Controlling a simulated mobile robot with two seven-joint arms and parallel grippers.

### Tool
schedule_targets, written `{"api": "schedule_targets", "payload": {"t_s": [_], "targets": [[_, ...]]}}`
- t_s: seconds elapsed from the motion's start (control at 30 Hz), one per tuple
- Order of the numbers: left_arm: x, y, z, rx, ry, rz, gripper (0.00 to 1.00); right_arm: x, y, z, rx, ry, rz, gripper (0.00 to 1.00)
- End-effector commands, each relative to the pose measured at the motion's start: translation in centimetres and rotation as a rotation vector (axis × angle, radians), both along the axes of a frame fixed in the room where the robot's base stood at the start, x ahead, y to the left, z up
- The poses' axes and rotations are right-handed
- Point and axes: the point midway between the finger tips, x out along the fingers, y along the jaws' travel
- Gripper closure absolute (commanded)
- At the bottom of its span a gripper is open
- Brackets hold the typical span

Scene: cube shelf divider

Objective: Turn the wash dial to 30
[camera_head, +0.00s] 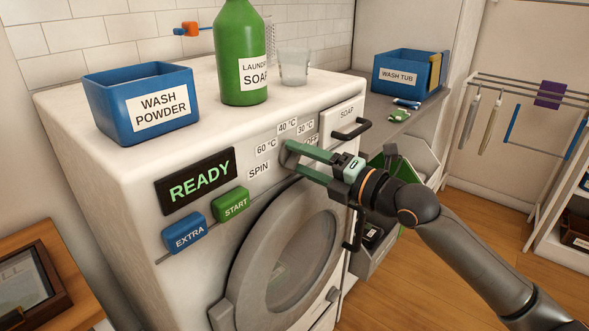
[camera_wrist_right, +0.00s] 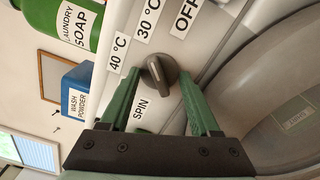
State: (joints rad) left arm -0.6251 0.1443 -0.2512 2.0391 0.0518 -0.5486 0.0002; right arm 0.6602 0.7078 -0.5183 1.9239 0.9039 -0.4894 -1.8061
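The wash dial (camera_wrist_right: 159,74) is a grey round knob with a raised ridge, on the front panel of the white washing machine (camera_head: 120,165). My right gripper (camera_head: 291,157) is open, with its green fingertips on either side of the dial; contact cannot be made out. In the right wrist view the ridge runs roughly upright between the fingers; which label it marks is unclear. Around the dial are labels 40 °C (camera_wrist_right: 118,54), 30 °C (camera_wrist_right: 148,19), OFF (camera_wrist_right: 186,16), SPIN (camera_wrist_right: 140,106) and 60 °C (camera_head: 266,148). My left gripper is not in view.
A READY display (camera_head: 195,181), blue EXTRA button (camera_head: 185,233) and green START button (camera_head: 231,204) lie left of the dial. The SOAP drawer (camera_head: 345,112) is to its right, the round door (camera_head: 240,285) below. A blue wash powder box (camera_head: 105,112) and green bottle (camera_head: 238,50) stand on top.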

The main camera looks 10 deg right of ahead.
Motion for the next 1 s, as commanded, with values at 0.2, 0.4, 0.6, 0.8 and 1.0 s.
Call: {"api": "schedule_targets", "payload": {"t_s": [0.2,0.4,0.6,0.8,1.0], "targets": [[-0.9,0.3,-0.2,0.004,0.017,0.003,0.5,0.0,0.0,0.1,0.007,0.007,0.001,0.13],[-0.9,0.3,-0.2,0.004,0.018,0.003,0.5,0.0,0.0,0.1,0.008,0.008,0.001,0.13],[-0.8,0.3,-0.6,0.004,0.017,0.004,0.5,-1.2,-1.1,-0.1,0.006,0.008,-0.002,0.13],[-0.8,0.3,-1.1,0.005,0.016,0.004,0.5,-3.1,-2.6,-0.2,0.006,0.008,-0.002,0.13],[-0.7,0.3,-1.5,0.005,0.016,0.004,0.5,-4.6,-3.5,0.0,0.008,0.008,0.001,0.13]]}}
